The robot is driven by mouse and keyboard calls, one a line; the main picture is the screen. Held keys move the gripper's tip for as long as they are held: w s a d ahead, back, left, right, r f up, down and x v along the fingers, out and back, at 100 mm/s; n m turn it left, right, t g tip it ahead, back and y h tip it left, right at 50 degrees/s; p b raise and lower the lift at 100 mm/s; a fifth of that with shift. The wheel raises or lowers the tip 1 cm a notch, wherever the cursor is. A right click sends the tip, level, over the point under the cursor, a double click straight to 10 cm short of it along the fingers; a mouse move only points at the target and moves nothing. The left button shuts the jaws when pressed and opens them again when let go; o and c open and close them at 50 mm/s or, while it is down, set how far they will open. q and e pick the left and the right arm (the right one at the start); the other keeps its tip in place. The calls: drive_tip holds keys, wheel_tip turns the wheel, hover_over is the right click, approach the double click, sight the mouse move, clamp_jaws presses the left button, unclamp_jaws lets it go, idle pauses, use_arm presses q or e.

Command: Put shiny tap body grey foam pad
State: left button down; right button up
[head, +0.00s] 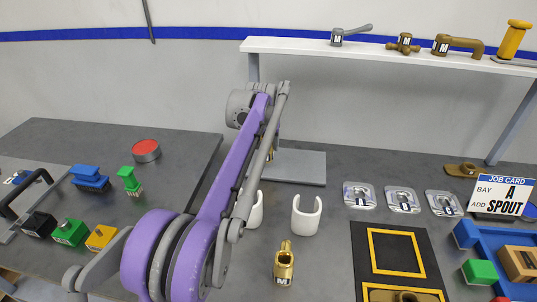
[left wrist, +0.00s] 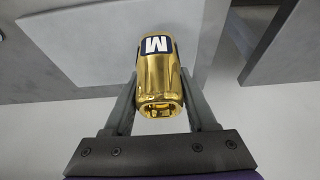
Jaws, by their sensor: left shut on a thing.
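A shiny gold tap body (left wrist: 160,82) with an M label is between the two fingers of my left gripper (left wrist: 158,76), which is shut on it. In the head view my purple left arm hides most of the gripper and the held piece; only a sliver of gold shows. A flat grey pad (head: 298,168) lies on the bench just right of and behind the arm's end. A pale grey flat surface (left wrist: 85,42), likely this pad, shows beyond the tap body in the left wrist view. I cannot tell the gap between them. My right gripper is not in view.
Another brass tap body (head: 284,265) stands at the front. White clips (head: 306,215) stand between it and the pad. A black board with yellow frames (head: 365,265), metal plates (head: 402,200) and a job card (head: 501,195) are right. A white shelf (head: 280,45) is above.

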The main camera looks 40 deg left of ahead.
use_arm(q)
drive_tip(key=shift+f, duration=1.7)
drive_tip(key=shift+b, duration=0.3)
drive_tip(key=shift+c, duration=1)
unclamp_jaws()
drive_tip(key=shift+f, duration=0.15)
drive_tip(key=p+v, duration=0.1)
drive_tip(key=v, duration=1.1)
drive_tip(key=shift+p, duration=0.4)
